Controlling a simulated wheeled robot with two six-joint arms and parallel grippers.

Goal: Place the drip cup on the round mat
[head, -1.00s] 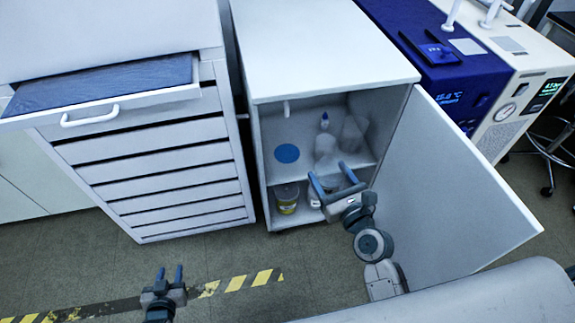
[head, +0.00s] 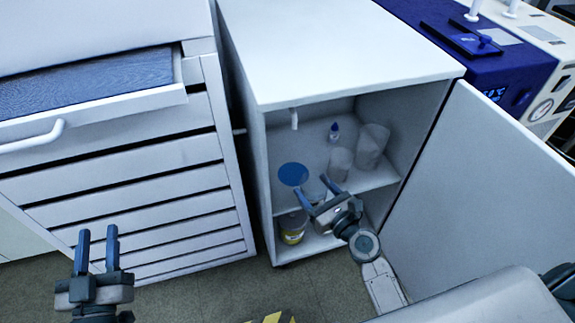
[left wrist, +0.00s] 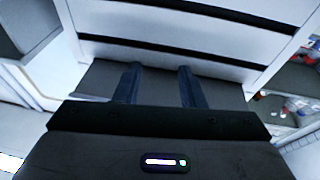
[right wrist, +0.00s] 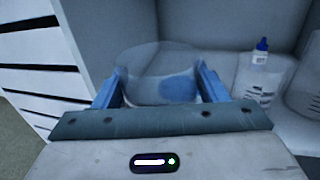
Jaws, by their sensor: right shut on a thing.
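The drip cup (right wrist: 150,62) is a clear, see-through cup between the fingers of my right gripper (right wrist: 159,78) in the right wrist view. In the head view my right gripper (head: 313,187) is shut on it, and the cup is faint there. The round mat (head: 292,173) is a flat blue disc on the cabinet's upper shelf. The gripper and cup are at its near right side; in the right wrist view the mat shows partly through the cup. I cannot tell whether the cup touches the shelf. My left gripper (head: 98,236) is open and empty, in front of the drawers.
The open white cabinet (head: 350,62) has its door (head: 490,180) swung out to the right. A small blue-capped bottle (head: 335,132) and clear vessels (head: 371,143) stand behind and right of the mat. A yellow-labelled tub (head: 292,228) is below. A drawer (head: 90,85) stands open at left.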

